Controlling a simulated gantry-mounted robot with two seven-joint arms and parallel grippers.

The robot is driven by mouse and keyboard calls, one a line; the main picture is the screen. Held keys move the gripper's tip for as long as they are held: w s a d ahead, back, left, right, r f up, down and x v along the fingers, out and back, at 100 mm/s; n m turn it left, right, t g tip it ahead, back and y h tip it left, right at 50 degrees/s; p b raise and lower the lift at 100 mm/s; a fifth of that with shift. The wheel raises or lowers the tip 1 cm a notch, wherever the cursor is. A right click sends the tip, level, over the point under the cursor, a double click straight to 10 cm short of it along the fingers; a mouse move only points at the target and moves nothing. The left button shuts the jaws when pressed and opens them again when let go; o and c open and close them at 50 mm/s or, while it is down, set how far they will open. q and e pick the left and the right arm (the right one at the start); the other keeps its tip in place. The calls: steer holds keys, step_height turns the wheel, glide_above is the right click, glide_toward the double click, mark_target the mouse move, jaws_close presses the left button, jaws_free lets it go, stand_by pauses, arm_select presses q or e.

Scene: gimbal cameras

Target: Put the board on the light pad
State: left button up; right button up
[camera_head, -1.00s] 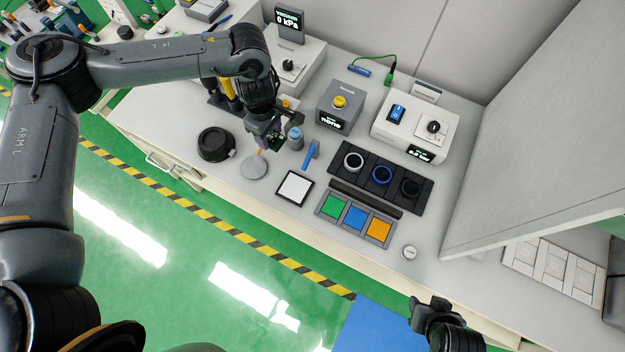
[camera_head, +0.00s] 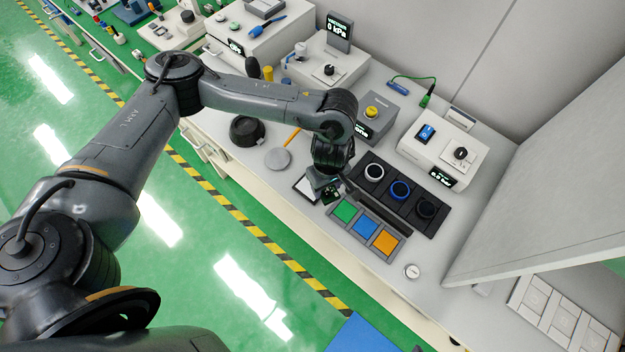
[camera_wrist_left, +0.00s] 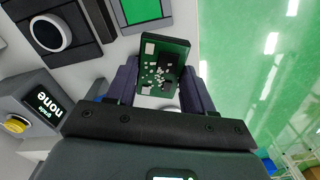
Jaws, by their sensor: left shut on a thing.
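The board is a green circuit board with pale chips. In the left wrist view the board (camera_wrist_left: 163,66) stands between the fingers of my left gripper (camera_wrist_left: 160,92), which is shut on it. In the head view my left gripper (camera_head: 328,190) holds the board over the right part of the light pad (camera_head: 303,191). The pad is a white square with a dark border, partly hidden by the gripper. I cannot tell whether the board touches it.
Right of the light pad is a tray of green (camera_head: 345,211), blue and orange squares. Behind it is a black rack (camera_head: 425,185) of rings. A grey disc (camera_head: 278,159) and a black round base (camera_head: 247,130) lie to the left. A small white dial (camera_head: 412,271) sits right.

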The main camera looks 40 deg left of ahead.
arm_select(q)
steer(key=a+f, duration=0.1)
steer(key=a, duration=0.1)
steer(key=a+f+b, duration=0.1)
steer(key=a, duration=0.1)
steer(key=w+a+f, duration=0.1)
steer(key=a+f, duration=0.1)
steer(key=shift+w+a+b, duration=0.1)
steer(key=shift+a+b, duration=0.1)
steer(key=shift+b, duration=0.1)
step_height(320, 180, down, 2)
steer(key=shift+f+b, duration=0.15)
steer(key=shift+b, duration=0.35)
steer(key=shift+f, duration=0.85)
steer(key=shift+f, duration=0.15)
steer(key=o, duration=0.7)
steer(key=shift+o, duration=0.2)
